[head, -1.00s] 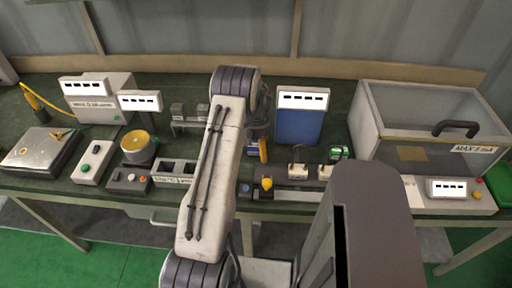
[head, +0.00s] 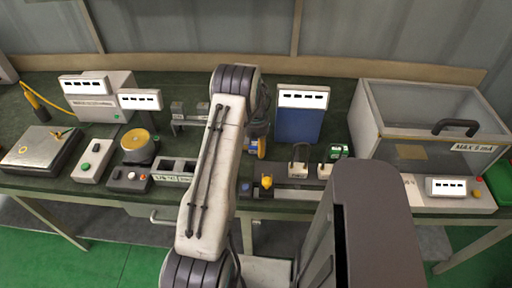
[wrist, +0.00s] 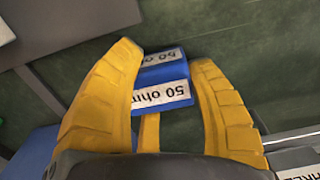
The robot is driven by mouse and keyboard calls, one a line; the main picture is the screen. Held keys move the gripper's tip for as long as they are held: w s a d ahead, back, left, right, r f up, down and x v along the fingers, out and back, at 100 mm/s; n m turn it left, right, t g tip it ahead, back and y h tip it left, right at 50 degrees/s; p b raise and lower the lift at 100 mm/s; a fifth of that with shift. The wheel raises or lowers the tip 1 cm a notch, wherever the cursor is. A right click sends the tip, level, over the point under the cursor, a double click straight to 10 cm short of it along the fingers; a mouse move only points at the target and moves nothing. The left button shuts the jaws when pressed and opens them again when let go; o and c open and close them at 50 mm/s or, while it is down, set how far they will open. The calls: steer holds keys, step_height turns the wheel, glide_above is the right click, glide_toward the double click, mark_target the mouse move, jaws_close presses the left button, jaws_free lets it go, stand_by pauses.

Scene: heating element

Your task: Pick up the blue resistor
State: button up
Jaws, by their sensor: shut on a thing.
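The blue resistor (wrist: 165,75) is a small blue block with white "50 ohm" labels. In the wrist view it sits between the yellow fingers of my gripper (wrist: 165,57), which is shut on it. The fingers hide parts of its sides. In the head view my gripper (head: 260,148) is beyond my arm, over the middle of the bench, and only a little of it shows.
A clear-lidded box (head: 430,119) stands at the right and a blue device (head: 297,120) at the back. A slotted holder (head: 178,167) is left of my arm. A yellow knob (head: 267,182) and two padlock-like parts are near the front edge.

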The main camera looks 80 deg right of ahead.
steer(key=shift+c, duration=1.4)
steer(key=shift+r, duration=0.1)
